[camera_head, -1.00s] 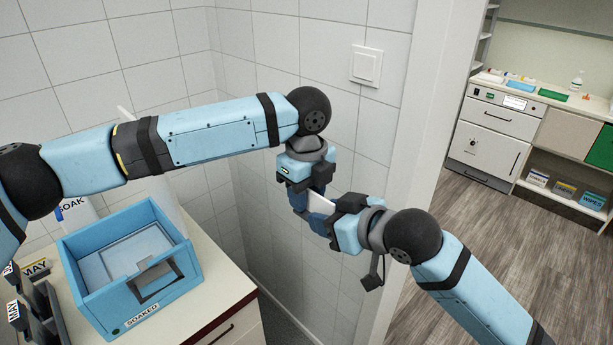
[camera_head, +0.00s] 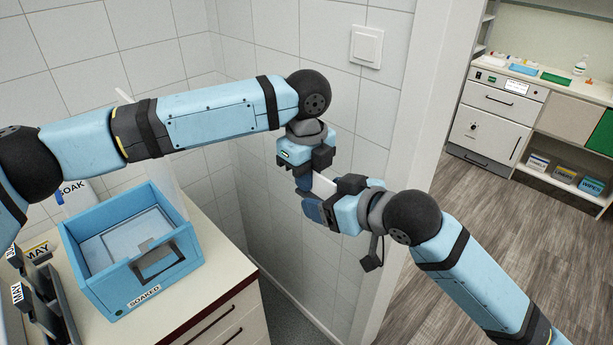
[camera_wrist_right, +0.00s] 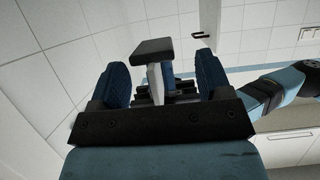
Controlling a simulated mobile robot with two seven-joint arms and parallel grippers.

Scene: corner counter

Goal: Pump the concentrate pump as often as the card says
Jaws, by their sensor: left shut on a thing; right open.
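My left gripper (camera_head: 314,188) points down in the middle of the head view and is shut on a small white flat thing (camera_head: 325,187), possibly the card; no writing on it shows. My right gripper (camera_head: 327,199) comes from the lower right, open, with its fingers close to the white thing. In the right wrist view, the white thing (camera_wrist_right: 155,78) stands between the two blue fingers of my right gripper (camera_wrist_right: 161,80); I cannot tell whether they touch it. A white pump bottle (camera_head: 581,66) stands on the far counter at the upper right; whether it is the concentrate pump is unclear.
A blue box labelled SOAKED (camera_head: 190,262) stands on the near counter (camera_head: 225,280), beside a SOAK container (camera_head: 76,197) and dark holders labelled MAY (camera_head: 38,270). The far counter holds blue and green trays (camera_head: 556,78). Open floor (camera_head: 450,220) lies between.

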